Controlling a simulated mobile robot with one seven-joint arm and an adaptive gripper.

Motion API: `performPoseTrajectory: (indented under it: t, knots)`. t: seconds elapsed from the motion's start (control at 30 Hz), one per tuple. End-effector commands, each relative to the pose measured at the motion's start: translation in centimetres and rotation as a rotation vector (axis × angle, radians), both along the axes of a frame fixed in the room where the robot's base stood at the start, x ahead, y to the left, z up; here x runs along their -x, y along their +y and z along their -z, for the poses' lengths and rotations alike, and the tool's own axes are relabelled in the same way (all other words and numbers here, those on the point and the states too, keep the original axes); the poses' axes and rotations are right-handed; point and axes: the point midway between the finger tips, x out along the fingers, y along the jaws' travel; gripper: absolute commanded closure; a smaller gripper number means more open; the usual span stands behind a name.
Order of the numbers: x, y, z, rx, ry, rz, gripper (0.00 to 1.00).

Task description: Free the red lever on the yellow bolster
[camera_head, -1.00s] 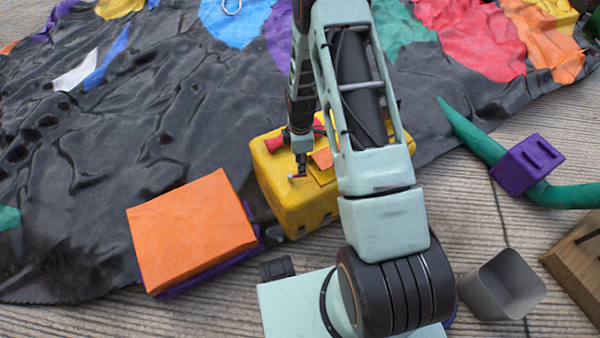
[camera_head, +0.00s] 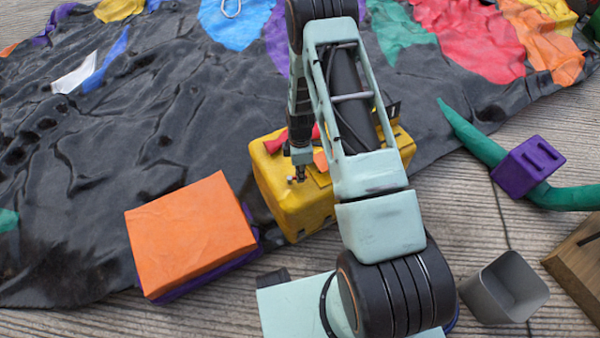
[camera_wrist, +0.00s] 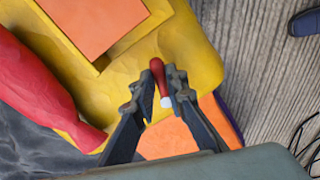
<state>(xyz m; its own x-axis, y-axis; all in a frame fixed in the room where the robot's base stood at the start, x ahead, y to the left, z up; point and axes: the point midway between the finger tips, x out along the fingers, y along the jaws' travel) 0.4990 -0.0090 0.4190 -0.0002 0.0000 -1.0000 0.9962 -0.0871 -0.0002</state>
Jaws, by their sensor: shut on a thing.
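The yellow bolster (camera_head: 285,205) lies at the edge of the dark sheet, partly hidden behind my arm. In the wrist view its yellow surface (camera_wrist: 190,45) fills the upper middle. The red lever (camera_wrist: 157,70), short with a white end, stands near the bolster's edge between my fingertips. My gripper (camera_wrist: 160,84) is shut on the lever, one finger on each side. In the head view my gripper (camera_head: 300,175) is over the bolster's near left end, and the lever is too small there to make out clearly.
A red roll (camera_wrist: 40,85) lies beside an orange patch (camera_wrist: 92,22) on the bolster. An orange block (camera_head: 190,235) stands to the left. A grey cup (camera_head: 505,288) and a purple block (camera_head: 527,165) are at right. Wooden floor is bare between them.

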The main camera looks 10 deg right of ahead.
Motion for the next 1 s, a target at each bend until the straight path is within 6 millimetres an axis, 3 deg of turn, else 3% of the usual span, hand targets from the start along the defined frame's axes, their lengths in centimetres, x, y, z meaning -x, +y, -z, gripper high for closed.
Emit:
performPoseTrajectory:
  t: [0.47,1.0]
  knots:
    - [0.2,0.0,0.0,0.0,-0.001,0.083,1.0]
    - [1.7,0.7,0.0,0.0,-0.002,0.545,1.0]
